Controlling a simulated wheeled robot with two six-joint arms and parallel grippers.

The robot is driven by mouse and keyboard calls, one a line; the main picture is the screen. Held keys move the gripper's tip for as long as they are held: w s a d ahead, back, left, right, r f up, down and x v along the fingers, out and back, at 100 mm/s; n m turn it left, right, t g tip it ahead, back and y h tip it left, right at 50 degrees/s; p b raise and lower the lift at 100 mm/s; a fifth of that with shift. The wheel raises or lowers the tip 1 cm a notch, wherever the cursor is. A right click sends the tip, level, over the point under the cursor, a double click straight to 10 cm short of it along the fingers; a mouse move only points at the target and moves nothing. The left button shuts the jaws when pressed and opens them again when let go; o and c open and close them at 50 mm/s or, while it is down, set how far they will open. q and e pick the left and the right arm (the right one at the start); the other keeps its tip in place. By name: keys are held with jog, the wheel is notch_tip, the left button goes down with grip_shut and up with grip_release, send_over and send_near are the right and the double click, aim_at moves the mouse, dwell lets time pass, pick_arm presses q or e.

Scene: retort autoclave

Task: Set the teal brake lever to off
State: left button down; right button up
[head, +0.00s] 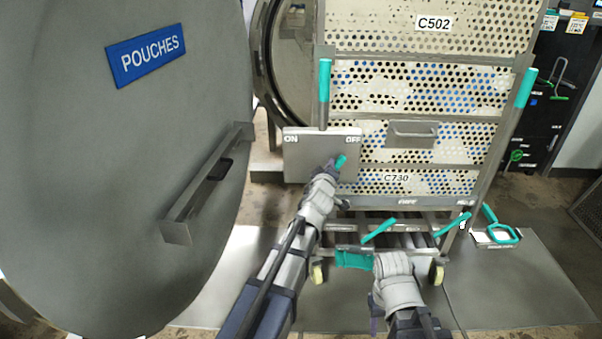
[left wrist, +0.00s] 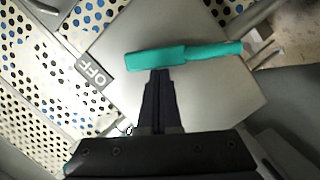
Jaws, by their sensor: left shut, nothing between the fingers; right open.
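The teal brake lever (head: 341,160) is on a grey plate (head: 305,165) marked ON at its left and OFF at its right. It sits on the right half, its visible end tilted up toward OFF. In the left wrist view the lever (left wrist: 190,55) lies across the plate, its thick end nearer the OFF label (left wrist: 93,70). My left gripper (head: 334,172) is shut and empty, its fingertips right at the lever's side; I cannot tell whether they touch. It hides the lever's lower part in the head view. My right gripper (head: 392,264) is open, low by the cart.
A perforated crate stack (head: 430,90) stands behind the plate, with teal upright handles (head: 324,80) at its sides. A large grey door (head: 120,180) marked POUCHES fills the left. A wheeled cart frame (head: 410,228) with teal handles is below.

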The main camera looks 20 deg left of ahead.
pick_arm(q)
jog(key=shift+w+d+f+m, duration=0.1)
jog(key=shift+d+m, duration=0.25)
jog(key=shift+m, duration=0.05)
dwell(0.5)
